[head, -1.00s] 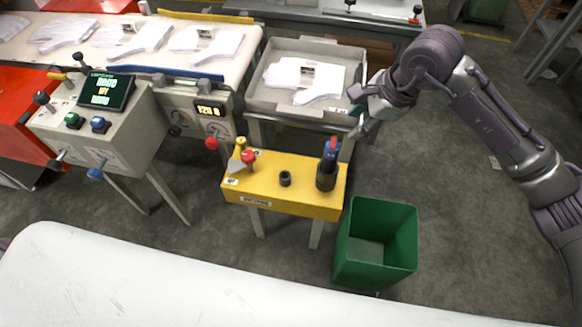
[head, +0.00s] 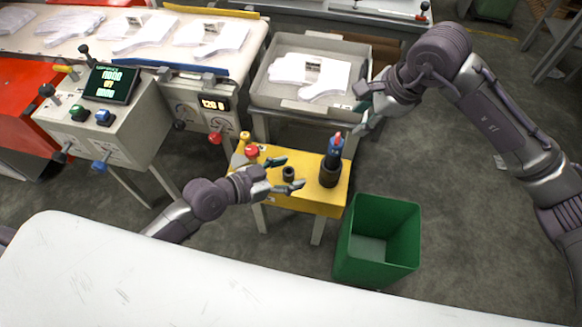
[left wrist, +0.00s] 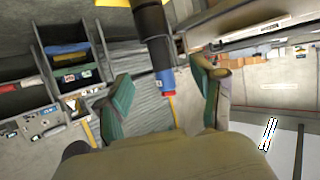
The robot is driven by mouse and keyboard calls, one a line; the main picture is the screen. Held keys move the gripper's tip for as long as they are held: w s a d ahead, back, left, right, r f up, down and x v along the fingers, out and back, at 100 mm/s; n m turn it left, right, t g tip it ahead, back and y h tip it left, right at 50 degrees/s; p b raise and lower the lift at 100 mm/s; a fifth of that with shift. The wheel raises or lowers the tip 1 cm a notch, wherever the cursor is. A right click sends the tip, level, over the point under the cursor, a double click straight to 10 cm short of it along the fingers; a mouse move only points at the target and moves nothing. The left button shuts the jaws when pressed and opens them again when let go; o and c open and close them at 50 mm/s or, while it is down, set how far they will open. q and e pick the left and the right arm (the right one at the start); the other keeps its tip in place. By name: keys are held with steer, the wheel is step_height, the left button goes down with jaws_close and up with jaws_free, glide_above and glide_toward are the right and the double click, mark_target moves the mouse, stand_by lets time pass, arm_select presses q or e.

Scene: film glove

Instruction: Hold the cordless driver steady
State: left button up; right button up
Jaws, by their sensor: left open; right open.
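The cordless driver (head: 332,160) stands upright in a dark holder at the right end of the yellow stand (head: 318,206). It has a blue body and a red tip. My left gripper (head: 284,173) is open and empty over the stand, left of the driver and apart from it in the head view. In the left wrist view the driver (left wrist: 153,40) appears inverted, ahead in the gap between the open fingers (left wrist: 160,72). My right gripper (head: 361,112) is open and empty, above and right of the driver, beside the grey tray.
A grey tray (head: 270,92) with white gloves is behind. A control box (head: 105,125) stands left.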

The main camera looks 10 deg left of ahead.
mark_target(328, 158)
arm_select(q)
steer(key=x, duration=0.4)
steer(key=r+x, duration=0.1)
steer(key=x, duration=0.4)
steer(key=d+r+x, duration=0.1)
steer(key=x, duration=0.3)
steer(key=shift+w+d, duration=0.25)
steer(key=shift+d, duration=0.05)
